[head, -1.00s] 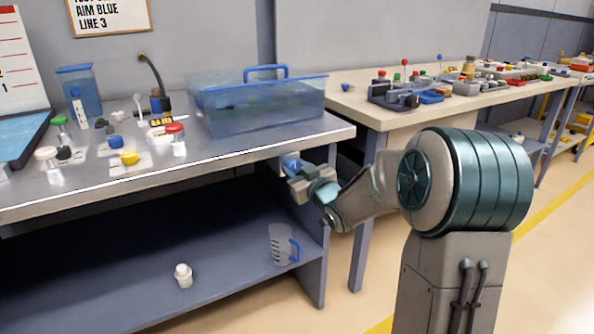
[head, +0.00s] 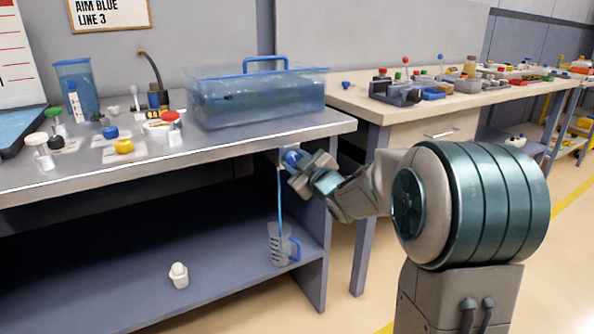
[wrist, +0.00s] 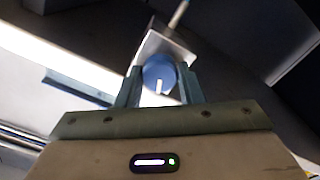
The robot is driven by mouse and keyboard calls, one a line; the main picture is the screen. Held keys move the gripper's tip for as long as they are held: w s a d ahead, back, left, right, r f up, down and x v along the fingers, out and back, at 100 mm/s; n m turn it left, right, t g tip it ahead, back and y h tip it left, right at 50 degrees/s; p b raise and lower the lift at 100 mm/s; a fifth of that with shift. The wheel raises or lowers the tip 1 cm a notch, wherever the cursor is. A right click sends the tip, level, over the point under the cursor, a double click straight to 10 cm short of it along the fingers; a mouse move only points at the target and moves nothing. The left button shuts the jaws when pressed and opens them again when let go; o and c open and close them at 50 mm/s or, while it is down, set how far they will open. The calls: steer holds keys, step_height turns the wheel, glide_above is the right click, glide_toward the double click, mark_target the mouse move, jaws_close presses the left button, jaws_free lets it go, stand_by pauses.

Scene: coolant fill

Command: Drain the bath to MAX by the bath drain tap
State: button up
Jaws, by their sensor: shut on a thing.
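The bath (head: 255,100) is a clear blue-tinted tank with a blue handle, standing on the bench at the right end. It holds blue liquid; I cannot make out a MAX mark or the exact level. The bath drain tap is a blue knob (head: 291,158) under the bench's front edge, also in the wrist view (wrist: 159,72). My gripper (head: 297,166) is shut on this knob, one finger on each side in the wrist view. A thin blue stream (head: 280,205) falls from the tap into a clear jug (head: 279,245) with a blue handle on the lower shelf.
A white bottle (head: 178,275) stands on the lower shelf (head: 110,280), left of the jug. Several coloured caps and small parts, a blue jug (head: 76,90) and a black hose (head: 153,72) are on the bench top. Another bench with trays stands to the right.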

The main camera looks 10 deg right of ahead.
steer(key=shift+f+n+b, duration=0.1)
steer(key=shift+n+b, duration=0.3)
steer(key=shift+n, duration=0.1)
steer(key=o, duration=1)
steer(key=shift+s, duration=0.1)
steer(key=p+v, duration=0.3)
steer(key=v, duration=1)
steer(key=shift+s, duration=0.3)
steer(key=shift+d, duration=0.1)
